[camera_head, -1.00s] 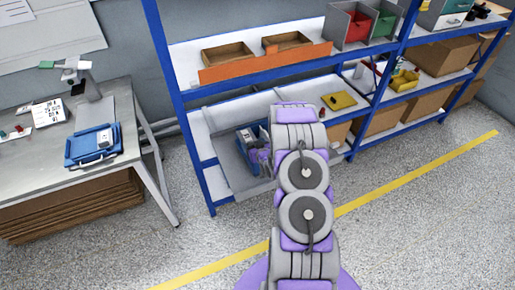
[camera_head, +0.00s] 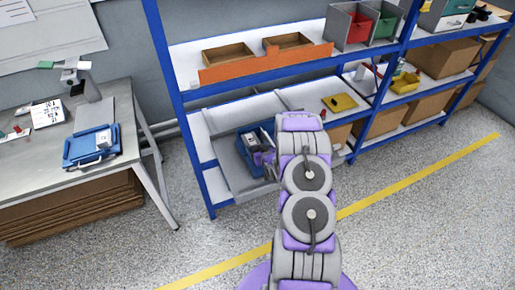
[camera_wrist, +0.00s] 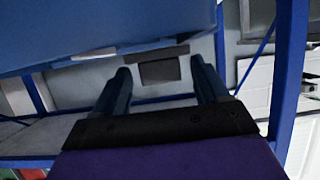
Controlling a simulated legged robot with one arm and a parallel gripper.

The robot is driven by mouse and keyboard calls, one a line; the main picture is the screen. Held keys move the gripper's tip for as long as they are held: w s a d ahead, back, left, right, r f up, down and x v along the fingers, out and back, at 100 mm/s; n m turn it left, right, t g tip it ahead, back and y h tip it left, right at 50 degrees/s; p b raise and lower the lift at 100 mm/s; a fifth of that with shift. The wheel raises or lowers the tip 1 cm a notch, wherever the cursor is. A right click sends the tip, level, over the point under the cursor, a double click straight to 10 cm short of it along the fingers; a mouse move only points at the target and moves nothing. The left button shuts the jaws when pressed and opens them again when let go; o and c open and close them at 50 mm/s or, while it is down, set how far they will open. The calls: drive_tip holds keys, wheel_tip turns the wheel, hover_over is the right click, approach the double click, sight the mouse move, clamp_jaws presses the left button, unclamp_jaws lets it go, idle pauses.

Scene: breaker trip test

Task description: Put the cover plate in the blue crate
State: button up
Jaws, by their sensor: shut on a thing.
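The blue crate (camera_head: 243,147) sits on the lower shelf of the rack, partly hidden behind my arm, with a small pale thing on or in it. A large blue surface, likely its wall (camera_wrist: 100,25), fills the top of the wrist view. My gripper (camera_wrist: 160,75) is beside the crate, with two dark fingers apart and a flat grey piece with a dark rectangle between their tips. I take this piece as the cover plate (camera_wrist: 160,70); its edges are hard to tell. In the head view my arm hides most of the gripper.
Blue rack posts (camera_head: 180,100) stand close on the left of the crate. An orange-fronted shelf (camera_head: 265,65) with two wooden trays is above. A workbench (camera_head: 125,115) at left bears a blue tray (camera_head: 80,155) with a device. The floor in front is clear.

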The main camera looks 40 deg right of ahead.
drive_tip(key=shift+f, duration=0.25)
drive_tip(key=o, duration=1)
drive_tip(key=shift+o, duration=0.2)
drive_tip(key=shift+r, duration=0.45)
drive_tip(key=p+v, duration=0.2)
drive_tip(key=v, duration=1)
drive_tip(key=s+a+r+n+g, duration=0.1)
drive_tip(key=s+a+r+g, duration=0.25)
drive_tip(key=a+r, duration=0.4)
drive_tip(key=s+a+r+g, duration=0.2)
drive_tip(key=a+r+g, duration=0.25)
drive_tip(key=r, duration=0.55)
drive_tip(key=s+a+r+g+y, duration=0.1)
drive_tip(key=s+a+r, duration=0.3)
drive_tip(key=s, duration=0.5)
drive_tip(key=s+a+r+n+g+y, duration=0.1)
drive_tip(key=s+a+r+g, duration=0.2)
drive_tip(key=s+a+r, duration=0.2)
drive_tip(key=s+a+r+g+y, duration=0.1)
drive_tip(key=s+a+r, duration=0.3)
drive_tip(key=s+a, duration=0.6)
drive_tip(key=s+g, duration=0.1)
drive_tip(key=s, duration=0.2)
drive_tip(key=shift+r+n+g, duration=0.25)
drive_tip(key=shift+n+g, duration=0.05)
drive_tip(key=shift+g, duration=0.1)
